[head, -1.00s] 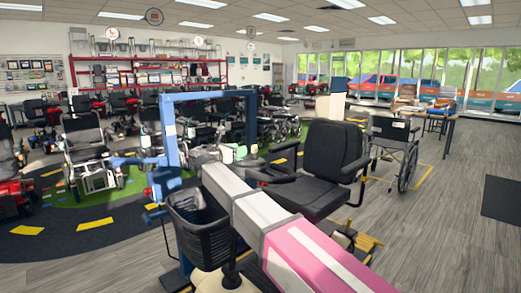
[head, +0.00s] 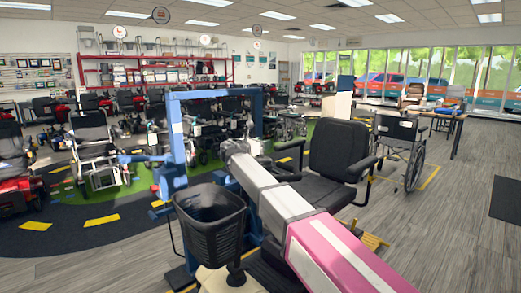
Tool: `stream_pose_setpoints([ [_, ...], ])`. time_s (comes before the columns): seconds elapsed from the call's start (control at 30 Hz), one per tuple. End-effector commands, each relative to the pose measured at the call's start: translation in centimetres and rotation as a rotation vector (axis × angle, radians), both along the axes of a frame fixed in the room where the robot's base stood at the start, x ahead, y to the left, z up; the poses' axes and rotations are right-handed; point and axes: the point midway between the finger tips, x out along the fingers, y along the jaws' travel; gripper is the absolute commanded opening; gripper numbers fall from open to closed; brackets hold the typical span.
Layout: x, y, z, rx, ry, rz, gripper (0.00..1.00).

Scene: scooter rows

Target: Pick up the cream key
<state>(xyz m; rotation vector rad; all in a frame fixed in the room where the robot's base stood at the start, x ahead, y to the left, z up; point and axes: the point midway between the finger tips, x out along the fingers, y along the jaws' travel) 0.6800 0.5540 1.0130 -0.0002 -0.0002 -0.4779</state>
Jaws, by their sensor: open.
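I cannot make out a cream key anywhere in the head view. My white and pink arm reaches from the lower right toward the middle, ending in a grey part beside the blue frame. The fingers of my gripper do not show.
A scooter with a black seat (head: 338,152) and black basket (head: 210,222) stands close ahead, partly behind my arm. A blue frame (head: 172,140) rises beside it. A wheelchair (head: 400,150) and table (head: 440,113) stand right. Scooters line the left. Grey floor (head: 450,215) is clear at right.

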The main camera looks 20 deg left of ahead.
Motion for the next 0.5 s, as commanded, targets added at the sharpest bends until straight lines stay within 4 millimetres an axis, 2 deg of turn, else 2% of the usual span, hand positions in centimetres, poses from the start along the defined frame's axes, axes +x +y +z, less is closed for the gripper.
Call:
stream_pose_setpoints([
  [0.17,-0.02,-0.01,-0.01,0.0,0.0,0.0,0.49],
  [0.3,-0.02,-0.01,-0.01,0.0,0.0,0.0,0.03],
  [0.33,-0.03,-0.01,-0.01,0.0,0.0,0.0,0.0],
  [0.5,-0.03,-0.01,-0.01,0.0,0.0,0.0,0.0],
])
